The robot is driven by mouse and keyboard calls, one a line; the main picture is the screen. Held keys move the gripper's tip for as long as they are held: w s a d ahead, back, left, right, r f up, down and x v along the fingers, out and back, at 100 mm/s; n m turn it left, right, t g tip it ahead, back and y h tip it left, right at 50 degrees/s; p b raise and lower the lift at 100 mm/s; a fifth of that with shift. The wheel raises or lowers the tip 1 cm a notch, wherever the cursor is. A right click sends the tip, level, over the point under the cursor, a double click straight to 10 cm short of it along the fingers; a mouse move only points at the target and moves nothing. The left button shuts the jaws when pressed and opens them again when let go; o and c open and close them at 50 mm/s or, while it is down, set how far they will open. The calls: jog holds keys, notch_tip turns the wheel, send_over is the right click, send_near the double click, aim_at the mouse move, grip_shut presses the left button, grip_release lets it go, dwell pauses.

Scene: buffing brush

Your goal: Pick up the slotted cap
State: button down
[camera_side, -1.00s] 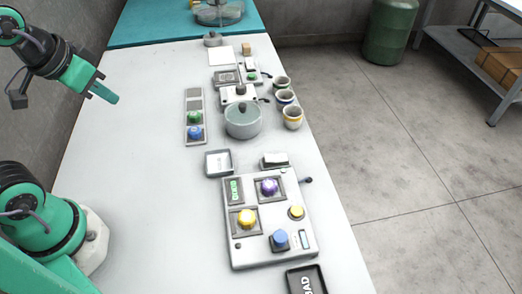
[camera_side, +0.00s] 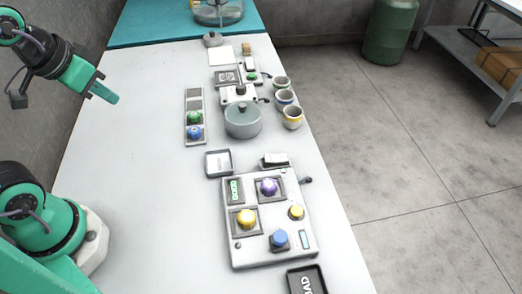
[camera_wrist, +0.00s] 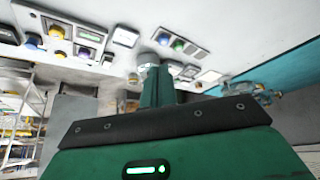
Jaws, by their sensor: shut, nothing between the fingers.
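Several coloured caps are in the side view, and I cannot tell which is the slotted cap. A yellow cap (camera_side: 246,219), a purple cap (camera_side: 268,187) and a blue cap (camera_side: 279,238) sit on the grey panel (camera_side: 263,257). A green cap (camera_side: 194,118) and another blue cap (camera_side: 195,133) sit in a narrow tray (camera_side: 194,96). My gripper (camera_side: 114,98) is shut and empty, raised over the left of the table, apart from every cap. Its green fingers (camera_wrist: 157,85) show in the wrist view, where caps appear small beyond them.
A small open tray (camera_side: 219,163) and a black tray (camera_side: 306,280) lie near the panel. The table's left half is clear.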

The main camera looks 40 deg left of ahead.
jog(key=c, duration=2.2)
grip_release()
jog(key=c, duration=0.9)
grip_release()
jog(key=shift+w, duration=0.1)
